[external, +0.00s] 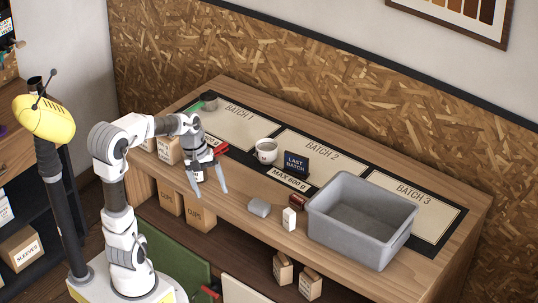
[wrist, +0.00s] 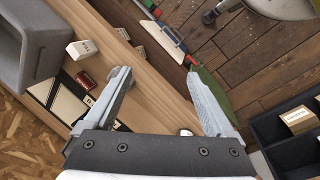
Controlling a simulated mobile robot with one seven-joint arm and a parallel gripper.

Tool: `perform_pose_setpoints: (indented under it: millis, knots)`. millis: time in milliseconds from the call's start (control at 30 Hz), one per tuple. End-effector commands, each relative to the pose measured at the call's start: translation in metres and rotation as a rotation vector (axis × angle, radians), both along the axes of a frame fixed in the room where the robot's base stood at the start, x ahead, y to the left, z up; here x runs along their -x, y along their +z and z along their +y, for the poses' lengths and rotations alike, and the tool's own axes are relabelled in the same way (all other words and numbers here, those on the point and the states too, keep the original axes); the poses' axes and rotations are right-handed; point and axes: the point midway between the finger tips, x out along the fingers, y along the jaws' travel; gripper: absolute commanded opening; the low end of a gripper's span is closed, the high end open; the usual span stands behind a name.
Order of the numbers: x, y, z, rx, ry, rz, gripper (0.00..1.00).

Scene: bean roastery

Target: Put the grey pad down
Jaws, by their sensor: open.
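The grey pad (external: 259,208) lies on the wooden counter (external: 235,205) near its front edge, left of a small white box. My gripper (external: 210,194) is open and empty, to the left of the pad and apart from it, with its fingers pointing down near the counter's front edge. In the wrist view my gripper (wrist: 157,74) shows its two fingers wide apart with nothing between them.
The white box (external: 289,218), a dark red tin (external: 296,201) and a large grey bin (external: 330,238) stand right of the pad. Behind are a white cup (external: 266,151), a LAST BATCH sign (external: 296,164) and the batch mats (external: 240,127). Boxes (external: 283,270) sit below.

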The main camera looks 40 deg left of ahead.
Motion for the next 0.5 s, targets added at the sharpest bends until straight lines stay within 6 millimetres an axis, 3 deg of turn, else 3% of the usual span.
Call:
perform_pose_setpoints:
  millis: [233, 500]
  knots:
    - [0.054, 0.036, 0.002, -0.207, -0.265, -0.21, 0.89]
    - [0.099, 0.053, 0.01, -0.366, -0.5, -0.396, 0.89]
